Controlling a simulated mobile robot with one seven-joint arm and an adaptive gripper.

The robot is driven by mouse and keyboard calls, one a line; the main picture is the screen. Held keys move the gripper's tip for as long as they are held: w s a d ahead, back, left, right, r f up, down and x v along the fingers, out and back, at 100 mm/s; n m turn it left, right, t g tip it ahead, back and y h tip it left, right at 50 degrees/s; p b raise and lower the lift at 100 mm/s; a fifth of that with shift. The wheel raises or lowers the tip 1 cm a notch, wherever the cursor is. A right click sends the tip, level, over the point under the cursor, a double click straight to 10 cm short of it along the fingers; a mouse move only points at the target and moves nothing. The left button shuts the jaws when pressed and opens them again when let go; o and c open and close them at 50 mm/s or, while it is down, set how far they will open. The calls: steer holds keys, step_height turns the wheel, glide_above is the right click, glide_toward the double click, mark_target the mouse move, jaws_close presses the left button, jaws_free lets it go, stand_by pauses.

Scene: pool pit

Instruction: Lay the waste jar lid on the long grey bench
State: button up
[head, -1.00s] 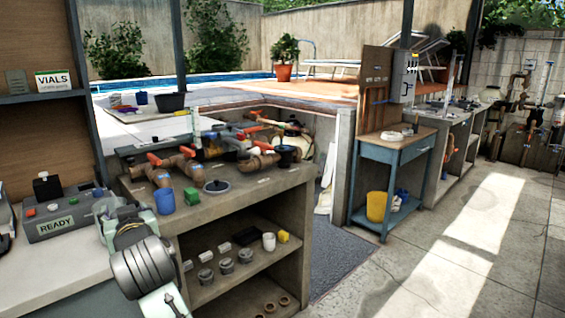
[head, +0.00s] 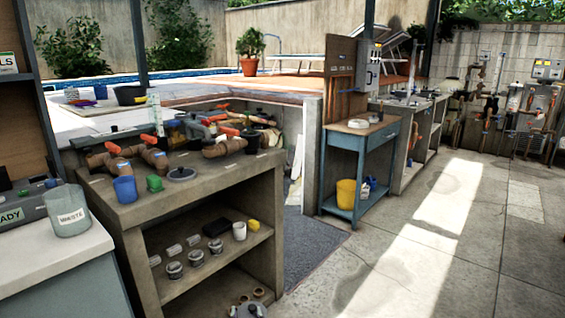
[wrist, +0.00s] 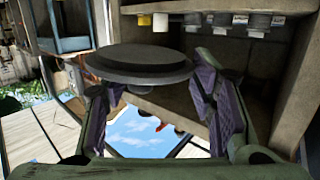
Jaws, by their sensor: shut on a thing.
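The lid (wrist: 140,62) is a dark round disc in the wrist view. My gripper (wrist: 152,88) is shut on it from its knob side, with a purple-padded finger at each side. The clear jar labelled WASTE (head: 68,214) stands open on the pale counter at the left of the head view. A grey concrete bench (head: 215,193) with pipes on top is at centre left. A longer grey bench (head: 412,165) runs along the back right; I cannot tell which is the one named. The lid is not clearly visible in the head view.
The concrete bench top holds pipes, a blue cup (head: 125,189), a green piece (head: 154,183) and a dark disc (head: 181,174). Its shelf holds several small items. A blue wooden table (head: 360,142) stands beyond. The paved floor (head: 420,265) at right is open.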

steer(key=s+d+f+m+h, duration=0.1)
steer(key=s+d+f, duration=0.3)
steer(key=f, duration=0.3)
steer(key=s+d+f+m+h+b, duration=0.1)
steer(key=s+d+f, duration=0.4)
steer(key=d+f, duration=0.1)
steer(key=shift+d+f+h, duration=0.35)
steer(key=shift+f+h, duration=0.05)
steer(key=shift+f, duration=0.5)
steer(key=shift+w+r, duration=0.1)
steer(key=shift+w, duration=0.05)
